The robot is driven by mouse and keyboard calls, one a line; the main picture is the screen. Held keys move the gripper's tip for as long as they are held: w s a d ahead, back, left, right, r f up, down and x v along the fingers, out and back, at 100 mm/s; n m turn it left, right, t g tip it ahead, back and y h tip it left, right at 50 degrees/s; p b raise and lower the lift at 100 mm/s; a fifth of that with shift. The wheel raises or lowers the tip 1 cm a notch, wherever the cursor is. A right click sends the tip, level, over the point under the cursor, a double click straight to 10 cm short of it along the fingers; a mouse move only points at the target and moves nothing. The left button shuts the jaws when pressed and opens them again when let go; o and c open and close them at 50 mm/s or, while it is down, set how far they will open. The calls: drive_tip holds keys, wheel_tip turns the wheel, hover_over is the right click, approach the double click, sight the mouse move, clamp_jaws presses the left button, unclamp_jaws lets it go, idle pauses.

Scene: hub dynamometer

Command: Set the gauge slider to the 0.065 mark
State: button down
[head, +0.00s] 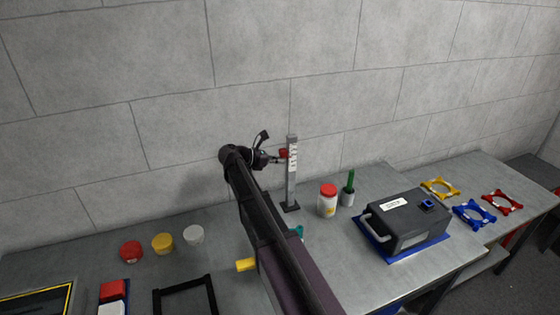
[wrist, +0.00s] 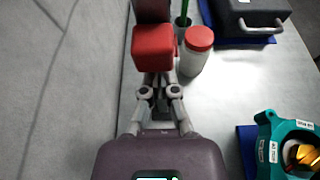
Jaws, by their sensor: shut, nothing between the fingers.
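The gauge is an upright grey post (head: 292,180) with a white printed scale on its upper part, standing on a dark base on the bench. Its red slider (head: 284,153) sits high on the post; the scale's marks are too small to read. In the wrist view the red slider (wrist: 153,48) is a block straight ahead of my gripper (wrist: 156,80). My gripper (head: 277,159) is shut and empty, with its fingertips at the slider's near, lower side. I cannot tell whether they touch it.
A red-lidded jar (head: 328,201) and a cup with a green tool (head: 348,190) stand right of the post. A dark handled case (head: 405,222) is further right. A teal device (wrist: 290,145) lies near my gripper. Red, yellow and white round pieces (head: 163,243) are at left. The wall is close behind.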

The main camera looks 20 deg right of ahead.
drive_tip(key=shift+r, duration=0.1)
idle(0.3)
drive_tip(key=shift+a+r+p, duration=0.1)
drive_tip(key=shift+r+p, duration=0.6)
drive_tip(key=shift+p, duration=0.05)
drive_tip(key=shift+f, duration=0.2)
wheel_tip(320, 180, down, 4)
drive_tip(key=b, duration=0.4)
drive_tip(key=p+v, duration=0.3)
drive_tip(key=v, duration=0.7)
drive_tip(key=shift+r, duration=0.2)
drive_tip(key=shift+s, duration=0.15)
